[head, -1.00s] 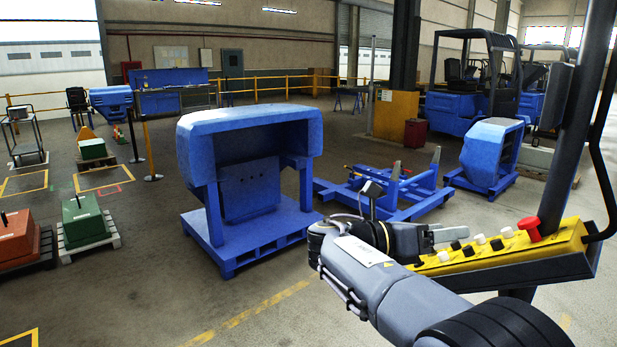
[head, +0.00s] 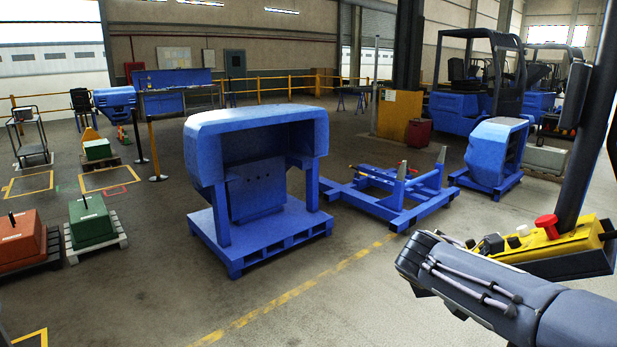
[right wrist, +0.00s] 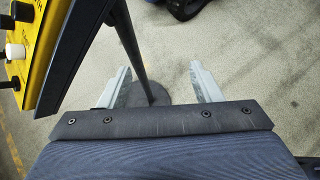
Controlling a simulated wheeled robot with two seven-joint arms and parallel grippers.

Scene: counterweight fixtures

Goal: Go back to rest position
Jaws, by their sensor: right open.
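My right gripper (right wrist: 163,78) shows in the right wrist view with its two pale fingers spread apart. Nothing is between them except the floor and a dark post (right wrist: 133,50) with a round base beyond. In the head view my right arm comes in from the lower right, and its fingers cannot be made out there. The yellow control panel (head: 572,243) with its red button (head: 547,224) is just behind the arm. The panel also shows at the upper left of the right wrist view (right wrist: 40,25), apart from the fingers. My left gripper is not in view.
A blue counterweight fixture (head: 250,262) stands on the floor at the centre. A low blue frame (head: 400,212) and another blue counterweight (head: 494,150) are behind it. Green (head: 90,220) and orange (head: 20,243) blocks sit at left. The front floor is clear.

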